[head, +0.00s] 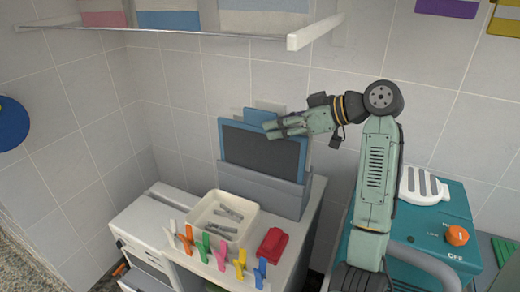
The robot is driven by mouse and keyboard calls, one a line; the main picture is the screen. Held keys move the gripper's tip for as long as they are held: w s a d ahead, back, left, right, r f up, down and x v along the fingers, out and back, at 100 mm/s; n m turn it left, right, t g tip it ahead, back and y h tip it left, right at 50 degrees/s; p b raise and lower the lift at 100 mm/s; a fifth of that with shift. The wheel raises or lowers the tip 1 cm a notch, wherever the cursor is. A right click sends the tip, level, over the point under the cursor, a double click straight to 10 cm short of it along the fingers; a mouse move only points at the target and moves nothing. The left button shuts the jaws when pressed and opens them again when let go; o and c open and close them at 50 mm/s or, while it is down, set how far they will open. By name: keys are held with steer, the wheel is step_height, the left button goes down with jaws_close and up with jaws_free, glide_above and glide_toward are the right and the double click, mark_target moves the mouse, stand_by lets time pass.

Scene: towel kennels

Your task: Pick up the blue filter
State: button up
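The blue filter (233,145) is a panel with a blue frame and a dark grey face. It stands upright in a grey holder (262,188) on the white cabinet by the back wall. Its lower part is hidden by the holder's front. My gripper (270,129) reaches in from the right, and its fingers overlap the filter's upper right part in the head view. I cannot tell whether the fingers touch the filter, or whether they are open or shut.
A cream tray (190,221) with grey metal pieces and a red object (272,245) sit in front of the holder. Several coloured clips (221,255) line the cabinet's front edge. A teal machine (430,225) stands right. A shelf (170,33) hangs above.

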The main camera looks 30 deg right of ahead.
mark_target(260, 148)
steer(key=shift+p+x, duration=0.55)
steer(key=shift+x, duration=1.45)
steer(key=shift+d+f, duration=0.1)
steer(key=shift+f, duration=0.05)
steer(key=shift+c, duration=0.5)
jaws_close()
